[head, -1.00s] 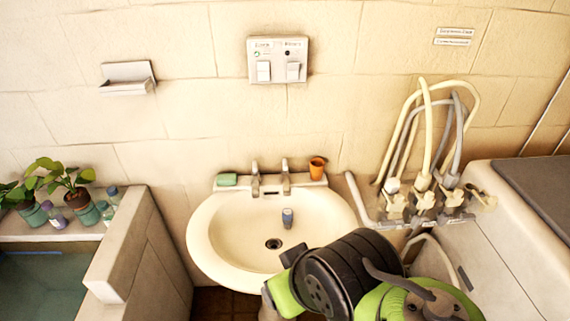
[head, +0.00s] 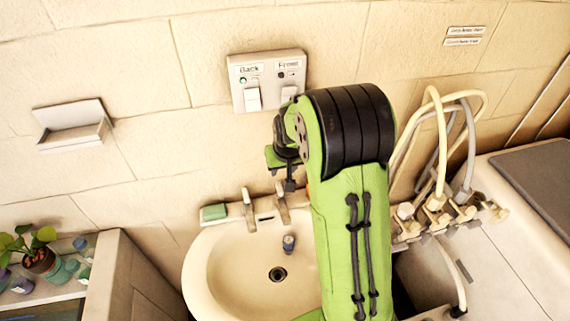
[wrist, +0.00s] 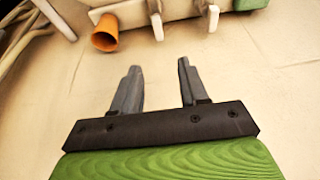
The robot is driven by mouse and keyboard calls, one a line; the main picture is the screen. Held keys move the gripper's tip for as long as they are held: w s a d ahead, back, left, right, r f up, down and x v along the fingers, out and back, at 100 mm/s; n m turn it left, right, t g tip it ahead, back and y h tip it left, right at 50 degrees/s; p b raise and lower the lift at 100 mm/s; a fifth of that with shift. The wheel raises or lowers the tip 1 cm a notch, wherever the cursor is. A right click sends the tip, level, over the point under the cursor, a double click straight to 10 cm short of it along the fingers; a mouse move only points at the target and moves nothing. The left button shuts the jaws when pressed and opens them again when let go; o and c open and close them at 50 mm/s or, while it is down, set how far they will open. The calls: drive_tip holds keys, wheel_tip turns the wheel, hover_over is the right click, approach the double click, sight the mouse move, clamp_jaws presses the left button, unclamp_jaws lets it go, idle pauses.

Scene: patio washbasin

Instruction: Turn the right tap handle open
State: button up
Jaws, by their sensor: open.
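The washbasin (head: 215,262) has two upright tap handles at its back rim in the head view. The right tap handle (head: 282,204) stands right of the left tap handle (head: 248,205). In the wrist view the order is flipped: the right tap handle (wrist: 155,20) is beside the orange cup and the left tap handle (wrist: 212,17) is nearer the green sponge. My gripper (wrist: 159,66) is open and empty, its fingers apart from both handles. In the head view my gripper (head: 290,186) is near the wall, just above the right handle; its fingertips are hard to make out.
A green sponge (head: 214,212) lies on the rim's left. An orange cup (wrist: 105,33) stands on the other side, mostly hidden by my arm in the head view. A switch panel (head: 268,80) is on the wall above. Hoses (head: 440,150) and valves are at right.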

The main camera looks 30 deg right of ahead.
drive_tip(key=p, duration=0.1)
approach(280, 188)
drive_tip(key=x, duration=0.9)
drive_tip(key=shift+r, duration=0.1)
clamp_jaws()
